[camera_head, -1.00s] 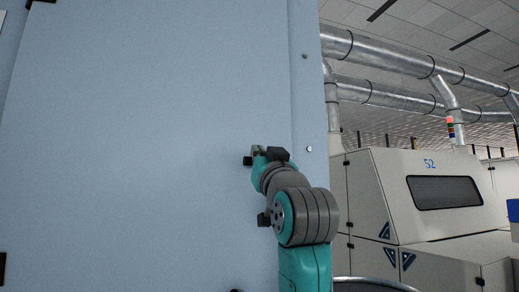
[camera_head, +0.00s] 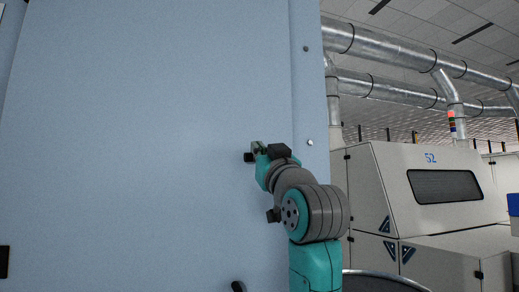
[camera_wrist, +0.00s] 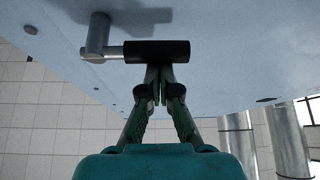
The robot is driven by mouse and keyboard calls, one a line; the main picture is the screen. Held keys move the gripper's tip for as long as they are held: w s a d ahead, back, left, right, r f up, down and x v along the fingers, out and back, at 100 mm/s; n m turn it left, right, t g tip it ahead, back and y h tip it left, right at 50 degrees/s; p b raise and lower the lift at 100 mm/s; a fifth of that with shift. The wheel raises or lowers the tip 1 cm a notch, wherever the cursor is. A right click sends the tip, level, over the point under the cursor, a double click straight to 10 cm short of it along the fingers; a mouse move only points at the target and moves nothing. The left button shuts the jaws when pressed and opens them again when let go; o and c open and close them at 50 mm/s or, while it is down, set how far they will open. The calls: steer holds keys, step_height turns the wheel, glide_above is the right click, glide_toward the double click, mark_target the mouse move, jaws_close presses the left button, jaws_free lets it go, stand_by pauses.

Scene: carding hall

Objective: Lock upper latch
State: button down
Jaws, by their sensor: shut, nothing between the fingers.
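The upper latch is a metal post and rod (camera_wrist: 97,38) with a black cylindrical grip (camera_wrist: 172,51), mounted on a pale blue panel (camera_head: 150,110). In the wrist view the grip lies sideways across the tips of my gripper (camera_wrist: 160,72). The fingers are together and empty, and their tips meet the grip's near edge; whether they touch it I cannot tell. In the head view my gripper (camera_head: 258,148) is close to the panel, and the black end of the latch (camera_head: 248,157) shows just left of it. The rest of the latch is hidden there.
A dark knob-like part (camera_head: 238,286) shows at the panel's bottom edge, and a black fitting (camera_head: 3,262) at its left. Right of the panel stand a grey machine marked 52 (camera_head: 430,190) and overhead metal ducts (camera_head: 385,45). The panel around the latch is clear.

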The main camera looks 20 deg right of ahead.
steer(key=d+f+n+g+y, duration=0.2)
steer(key=f+n+g+y, duration=0.1)
steer(key=n, duration=0.7)
steer(key=d+f+n+g+y, duration=0.2)
steer(key=f+n+g+y, duration=0.1)
steer(key=n, duration=0.7)
steer(key=shift+d+f+g+y, duration=0.3)
steer(key=shift+g+y, duration=0.3)
steer(key=shift+g, duration=0.4)
steer(key=shift+d, duration=0.15)
steer(key=s+d, duration=0.1)
steer(key=s, duration=0.8)
steer(key=shift+s, duration=0.15)
